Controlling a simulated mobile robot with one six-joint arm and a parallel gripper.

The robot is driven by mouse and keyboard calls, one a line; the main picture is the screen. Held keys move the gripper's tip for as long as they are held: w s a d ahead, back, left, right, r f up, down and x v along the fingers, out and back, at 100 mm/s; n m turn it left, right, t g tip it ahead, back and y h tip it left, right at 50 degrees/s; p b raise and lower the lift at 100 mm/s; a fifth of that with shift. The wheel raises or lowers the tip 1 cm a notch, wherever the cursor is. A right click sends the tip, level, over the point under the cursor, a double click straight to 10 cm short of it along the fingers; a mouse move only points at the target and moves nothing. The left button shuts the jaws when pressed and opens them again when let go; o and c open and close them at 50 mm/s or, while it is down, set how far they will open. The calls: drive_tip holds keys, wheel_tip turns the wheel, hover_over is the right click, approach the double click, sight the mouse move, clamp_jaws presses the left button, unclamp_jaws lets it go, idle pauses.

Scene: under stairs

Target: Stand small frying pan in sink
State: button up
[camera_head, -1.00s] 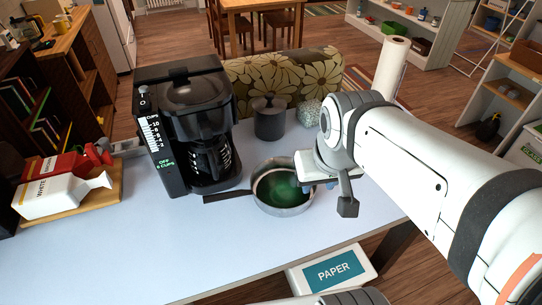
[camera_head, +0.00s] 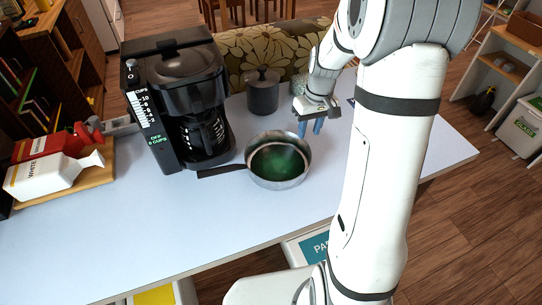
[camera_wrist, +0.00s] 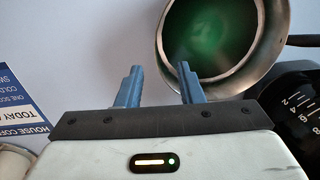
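The small frying pan (camera_head: 278,165) is silvery outside with a green inside. It sits upright on the pale table, its dark handle (camera_head: 222,170) pointing left towards the coffee maker. It also shows at the top of the wrist view (camera_wrist: 207,38). My gripper (camera_head: 311,126) is behind and to the right of the pan, blue fingers pointing down. In the wrist view, the fingers (camera_wrist: 159,70) are apart with nothing between them, and the pan lies beyond the right finger. I see no sink in either view.
A black coffee maker (camera_head: 178,85) stands left of the pan, and a dark lidded pot (camera_head: 262,92) behind it. Cartons lie on a wooden board (camera_head: 95,180) at left. A blue-and-white sign (camera_wrist: 20,105) shows in the wrist view. The table front (camera_head: 190,225) is clear.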

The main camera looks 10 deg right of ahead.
sight(306, 144)
drive_tip(key=f+p, duration=0.2)
drive_tip(key=f, duration=0.6)
drive_tip(key=shift+a+f, duration=0.15)
drive_tip(key=shift+a, duration=0.05)
drive_tip(key=shift+c, duration=0.3)
clamp_jaws()
